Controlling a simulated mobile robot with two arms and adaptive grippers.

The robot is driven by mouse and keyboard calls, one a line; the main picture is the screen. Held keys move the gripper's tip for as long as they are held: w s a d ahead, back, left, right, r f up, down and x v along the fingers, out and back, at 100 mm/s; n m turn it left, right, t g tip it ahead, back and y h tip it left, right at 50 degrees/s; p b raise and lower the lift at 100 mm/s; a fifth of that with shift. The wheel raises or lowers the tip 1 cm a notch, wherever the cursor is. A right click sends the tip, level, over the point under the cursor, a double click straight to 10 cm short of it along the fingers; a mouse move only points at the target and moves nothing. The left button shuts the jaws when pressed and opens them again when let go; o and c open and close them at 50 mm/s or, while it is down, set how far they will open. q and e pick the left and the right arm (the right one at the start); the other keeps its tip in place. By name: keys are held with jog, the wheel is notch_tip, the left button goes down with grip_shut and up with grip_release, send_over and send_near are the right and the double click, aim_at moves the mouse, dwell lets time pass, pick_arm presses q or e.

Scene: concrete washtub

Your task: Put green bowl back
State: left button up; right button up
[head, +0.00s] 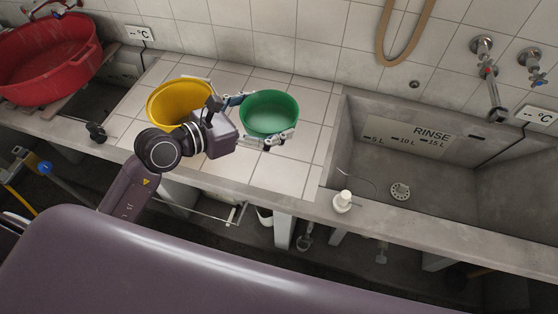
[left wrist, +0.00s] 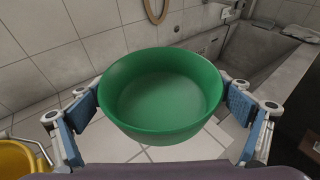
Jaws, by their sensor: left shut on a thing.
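The green bowl (head: 270,113) is upright over the tiled counter section, to the right of the yellow bucket (head: 178,104). My left gripper (head: 264,118) is shut on the green bowl, with a finger on either side of it. In the left wrist view the bowl (left wrist: 161,98) sits between the two blue finger pads and looks empty. I cannot tell whether its base touches the tiles. My right gripper is not in view.
A concrete sink (head: 435,165) marked RINSE lies to the right, with a white bottle (head: 343,201) on its front edge. A red tub (head: 45,58) stands at the far left. Tiles in front of the bowl are free. A tiled wall with a hose (head: 384,40) and taps rises behind.

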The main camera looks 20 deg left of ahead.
pick_arm(q)
jog(key=b, duration=0.2)
send_over(270, 162)
notch_tip(270, 162, down, 13)
jog(key=shift+d+r, duration=0.1)
jog(key=shift+r, duration=0.1)
notch_tip(270, 162, down, 4)
jog(key=shift+r+b, duration=0.2)
jog(key=shift+b, duration=0.55)
jog(key=shift+f, duration=0.35)
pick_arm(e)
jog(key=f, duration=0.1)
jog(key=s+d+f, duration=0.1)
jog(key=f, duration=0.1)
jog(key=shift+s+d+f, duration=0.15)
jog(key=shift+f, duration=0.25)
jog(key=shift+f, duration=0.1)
pick_arm(q)
jog(key=o, duration=0.9)
jog(key=shift+f, duration=0.15)
jog(key=shift+o, duration=0.6)
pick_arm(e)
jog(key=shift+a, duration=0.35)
